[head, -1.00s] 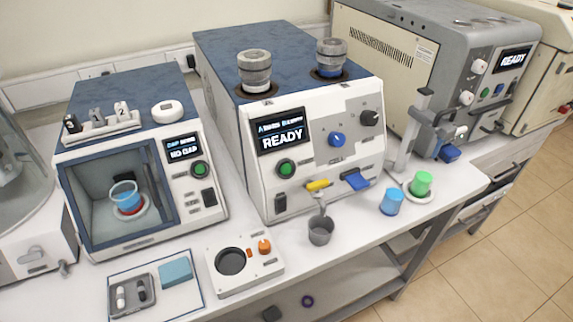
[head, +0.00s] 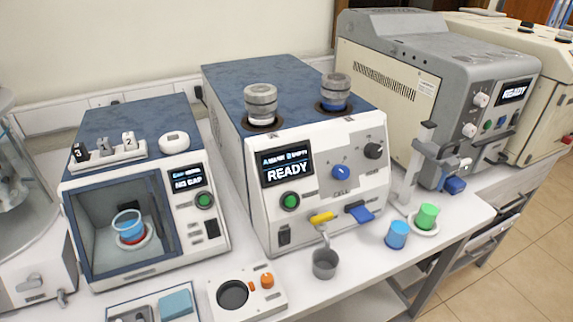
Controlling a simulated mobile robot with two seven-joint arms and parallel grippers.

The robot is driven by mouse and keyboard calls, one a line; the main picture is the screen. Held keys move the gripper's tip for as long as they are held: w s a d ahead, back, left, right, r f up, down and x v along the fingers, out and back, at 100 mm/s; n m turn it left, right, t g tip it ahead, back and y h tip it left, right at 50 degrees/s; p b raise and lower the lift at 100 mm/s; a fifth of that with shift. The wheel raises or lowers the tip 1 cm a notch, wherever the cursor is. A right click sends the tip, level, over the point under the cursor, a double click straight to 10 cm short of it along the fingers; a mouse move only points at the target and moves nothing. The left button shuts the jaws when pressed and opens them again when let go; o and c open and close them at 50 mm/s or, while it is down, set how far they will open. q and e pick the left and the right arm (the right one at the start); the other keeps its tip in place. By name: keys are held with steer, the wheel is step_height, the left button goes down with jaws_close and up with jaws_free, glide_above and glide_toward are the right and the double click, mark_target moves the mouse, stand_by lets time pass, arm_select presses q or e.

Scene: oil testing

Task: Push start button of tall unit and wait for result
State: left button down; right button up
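A white and blue unit (head: 225,150) in the middle shows READY on its screen (head: 287,165), with a green round button (head: 291,201) below it. Two grey-capped cylinders, one (head: 261,103) on the left and one (head: 335,91) on the right, stand in its top. A grey and cream unit (head: 400,65) at the right also shows READY on its screen (head: 513,92), with a green button (head: 488,125) below. I cannot tell for certain which is the tall unit. Neither of my grippers is in view.
A left unit (head: 97,130) reads NO CAP and holds a blue cup (head: 127,222). Floor (head: 510,240) is clear at the right.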

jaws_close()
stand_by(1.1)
